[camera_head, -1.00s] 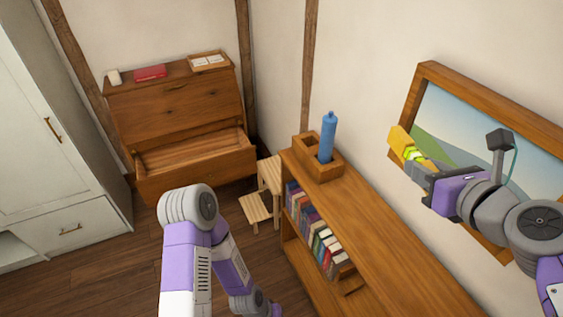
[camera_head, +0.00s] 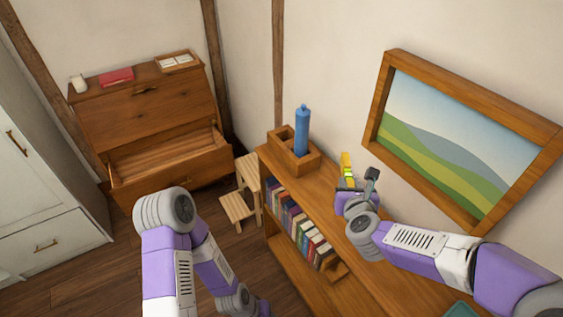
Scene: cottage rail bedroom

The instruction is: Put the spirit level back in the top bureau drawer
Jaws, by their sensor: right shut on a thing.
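The spirit level (camera_head: 346,160) is yellow with a bright green vial. My right gripper (camera_head: 348,184) is shut on its near end and holds it upright-looking over the low bookcase, in front of the wall. Whether it touches the bookcase top I cannot tell. The wooden bureau (camera_head: 140,118) stands at the back left, and its top drawer (camera_head: 178,174) is pulled open. The drawer's inside looks empty where it shows. My left arm is low in the middle left, but its gripper is out of view.
A blue bottle (camera_head: 302,132) stands in a wooden box (camera_head: 292,160) on the bookcase (camera_head: 385,283). A small wooden step stool (camera_head: 238,206) is between bookcase and bureau. A framed picture (camera_head: 385,110) hangs at the right. A white wardrobe (camera_head: 40,170) stands at the left.

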